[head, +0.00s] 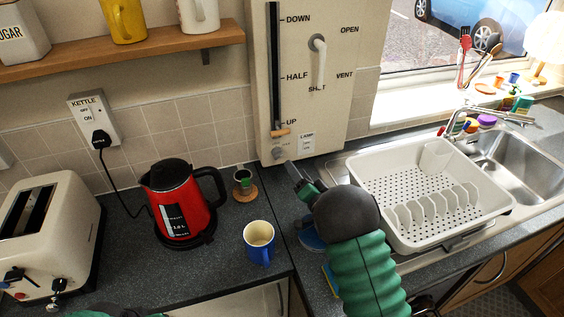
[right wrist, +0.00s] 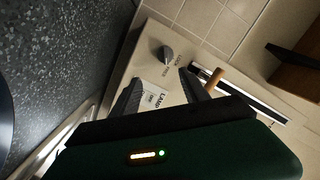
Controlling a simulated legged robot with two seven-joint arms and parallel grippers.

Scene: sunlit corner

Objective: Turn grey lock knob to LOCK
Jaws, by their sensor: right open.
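The grey lock knob (head: 278,153) is at the bottom left of the cream wall panel (head: 335,110), below the UP end of the slider. In the right wrist view the round grey knob (right wrist: 164,54) shows ahead of my fingers, with small lettering beside it. I cannot tell where it points. My right gripper (head: 296,172) is close to the panel's lower edge, just below and right of the knob. In the right wrist view my gripper (right wrist: 160,78) is open, its fingers either side of the line to the knob, apart from it.
A lamp switch (head: 307,143) sits right of the knob, and a wooden-handled slider (head: 280,133) above it. A red kettle (head: 180,200), blue mug (head: 258,243) and small jar (head: 243,180) stand left on the counter. A white dish rack (head: 430,195) is right.

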